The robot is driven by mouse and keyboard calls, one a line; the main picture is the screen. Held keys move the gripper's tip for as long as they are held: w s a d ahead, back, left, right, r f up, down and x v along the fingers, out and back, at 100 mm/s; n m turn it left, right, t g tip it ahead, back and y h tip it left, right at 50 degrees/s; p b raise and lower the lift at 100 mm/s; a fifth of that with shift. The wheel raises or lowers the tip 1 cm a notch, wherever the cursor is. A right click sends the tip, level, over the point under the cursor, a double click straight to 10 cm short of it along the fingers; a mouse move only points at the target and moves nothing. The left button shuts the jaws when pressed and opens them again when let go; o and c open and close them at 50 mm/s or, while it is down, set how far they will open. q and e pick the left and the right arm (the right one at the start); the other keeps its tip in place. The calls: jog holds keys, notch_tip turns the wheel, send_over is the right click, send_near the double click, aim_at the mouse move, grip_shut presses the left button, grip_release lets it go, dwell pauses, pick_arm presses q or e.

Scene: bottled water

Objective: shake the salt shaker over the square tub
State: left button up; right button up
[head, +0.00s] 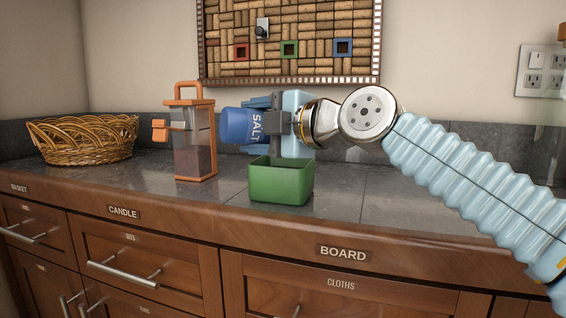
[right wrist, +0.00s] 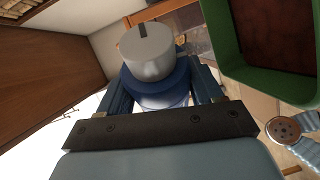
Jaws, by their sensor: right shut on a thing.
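The salt shaker (head: 238,127) is blue with a white "SALT" label and is tipped onto its side in the air. My right gripper (head: 271,124) is shut around it, and the shaker sticks out to the left. In the right wrist view the shaker (right wrist: 155,57) shows a pale grey end and a blue band between the fingers (right wrist: 162,92). The green square tub (head: 281,187) stands on the counter below the gripper; the shaker's free end is left of its rim. In the right wrist view the tub (right wrist: 226,62) is at upper right, with a dark brown inside. My left gripper is out of view.
An orange-framed lantern or dispenser (head: 194,140) stands close left of the shaker and tub. A wicker basket (head: 84,140) is at far left. A cork board (head: 290,42) hangs on the wall behind. The counter (head: 345,205) right of the tub is clear below my arm.

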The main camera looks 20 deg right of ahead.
jog(key=shift+d+r+m+y+b, duration=0.2)
jog(key=shift+r+m+y+b, duration=0.1)
jog(key=shift+m+b, duration=0.5)
dwell(1.6)
jog(key=shift+w+d+r+m+t+y+b, duration=0.1)
jog(key=shift+d+r+m+t+b, duration=0.15)
jog(key=shift+m+b, duration=0.3)
jog(key=shift+s+d+r+m+t+y+b, duration=0.1)
jog(key=shift+r+m+t+b, duration=0.1)
jog(key=shift+m+t+b, duration=0.25)
jog(key=shift+w+d+r+m+t+y+b, duration=0.1)
jog(key=shift+d+r+m+t+b, duration=0.15)
jog(key=shift+m+b, duration=0.35)
dwell(3.7)
